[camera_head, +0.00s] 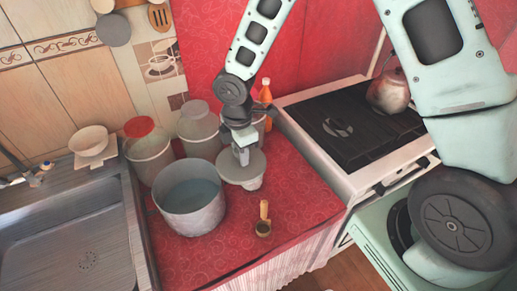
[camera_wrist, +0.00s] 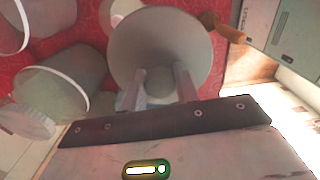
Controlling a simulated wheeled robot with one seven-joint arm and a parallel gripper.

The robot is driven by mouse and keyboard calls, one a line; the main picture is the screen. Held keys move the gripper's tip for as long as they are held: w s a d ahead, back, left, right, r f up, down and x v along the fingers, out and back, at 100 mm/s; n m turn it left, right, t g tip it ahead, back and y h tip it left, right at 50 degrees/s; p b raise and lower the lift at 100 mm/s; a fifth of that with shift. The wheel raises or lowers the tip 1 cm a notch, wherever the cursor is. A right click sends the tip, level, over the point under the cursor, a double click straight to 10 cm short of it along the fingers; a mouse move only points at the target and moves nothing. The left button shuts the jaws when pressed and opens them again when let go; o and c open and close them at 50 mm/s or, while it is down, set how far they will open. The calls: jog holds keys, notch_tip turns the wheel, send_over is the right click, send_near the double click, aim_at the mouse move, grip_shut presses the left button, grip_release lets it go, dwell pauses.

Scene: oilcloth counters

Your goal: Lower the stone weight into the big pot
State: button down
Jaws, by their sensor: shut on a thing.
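The stone weight (camera_head: 248,168) is a grey round piece with a wide, flat top and a paler, narrower part showing below. My gripper (camera_head: 241,150) is above it, its fingers closed on its middle. In the wrist view my gripper (camera_wrist: 160,85) has both fingers against the middle of the weight's grey round face (camera_wrist: 140,42). I cannot tell whether the weight touches the counter. The big pot (camera_head: 180,222) stands upright just left of the weight, open at the top, with bluish-grey liquid inside. The weight is beside the pot, not over its opening.
A red-lidded jar (camera_head: 148,160) and a pale jar (camera_head: 198,130) stand behind the pot. A wooden-handled ladle (camera_head: 264,227) is in front. The stove (camera_head: 345,125) is right, the sink (camera_head: 70,235) left.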

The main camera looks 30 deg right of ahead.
jog(key=w+a, duration=0.4)
jog(key=a, duration=1.1)
jog(key=shift+w+a, duration=0.15)
jog(key=shift+a, duration=0.2)
notch_tip(320, 180, down, 13)
jog(key=b, duration=0.9)
dwell(1.8)
jog(key=shift+f+b, duration=0.65)
jog(key=shift+f, duration=0.55)
dwell(1.0)
jog(key=c, duration=1)
grip_release()
jog(key=shift+o, duration=0.2)
jog(key=shift+d, duration=0.1)
